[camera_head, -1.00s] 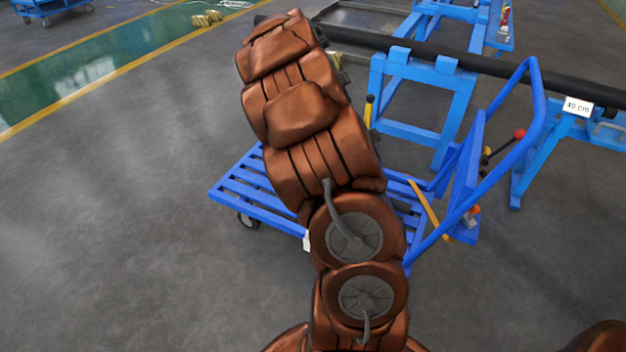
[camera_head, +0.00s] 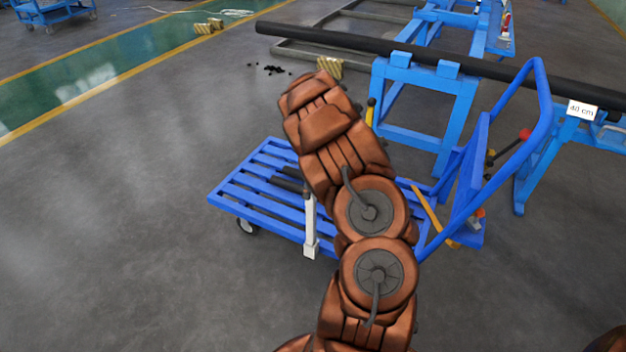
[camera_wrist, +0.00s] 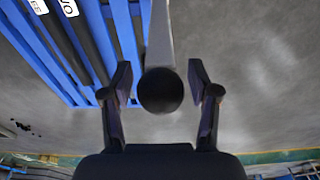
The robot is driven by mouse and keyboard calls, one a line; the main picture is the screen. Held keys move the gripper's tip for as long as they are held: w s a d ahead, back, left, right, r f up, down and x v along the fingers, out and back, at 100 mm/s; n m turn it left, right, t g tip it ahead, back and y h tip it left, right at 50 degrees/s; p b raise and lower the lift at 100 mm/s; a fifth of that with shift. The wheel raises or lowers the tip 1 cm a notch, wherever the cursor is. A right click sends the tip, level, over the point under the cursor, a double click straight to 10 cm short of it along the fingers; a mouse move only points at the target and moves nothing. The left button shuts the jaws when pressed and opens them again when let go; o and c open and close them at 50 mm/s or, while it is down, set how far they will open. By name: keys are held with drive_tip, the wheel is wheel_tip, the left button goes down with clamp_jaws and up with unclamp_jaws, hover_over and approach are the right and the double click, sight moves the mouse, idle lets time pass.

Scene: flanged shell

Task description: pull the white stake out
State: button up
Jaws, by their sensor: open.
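The white stake (camera_head: 310,225) stands upright at the near side edge of the blue cart (camera_head: 262,212) in the head view. In the wrist view the stake (camera_wrist: 160,40) shows end-on, with a round black top (camera_wrist: 160,90). My gripper (camera_wrist: 160,88) is open in the wrist view, with one finger on each side of the black top. Gaps show between the fingers and the stake. In the head view my arm hides the gripper and part of the cart.
Dark bars (camera_wrist: 85,35) with white labels lie on the cart bed. A long black pipe (camera_head: 350,42) rests on blue stands (camera_head: 425,90) behind. The cart's blue handle (camera_head: 543,95) rises at right. Bare floor lies to the left.

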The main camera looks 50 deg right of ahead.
drive_tip(key=shift+w+f, duration=0.1)
drive_tip(key=shift+f, duration=0.8)
clamp_jaws()
drive_tip(key=shift+r, duration=0.15)
drive_tip(key=shift+r+p, duration=0.55)
drive_tip(key=shift+r, duration=4.3)
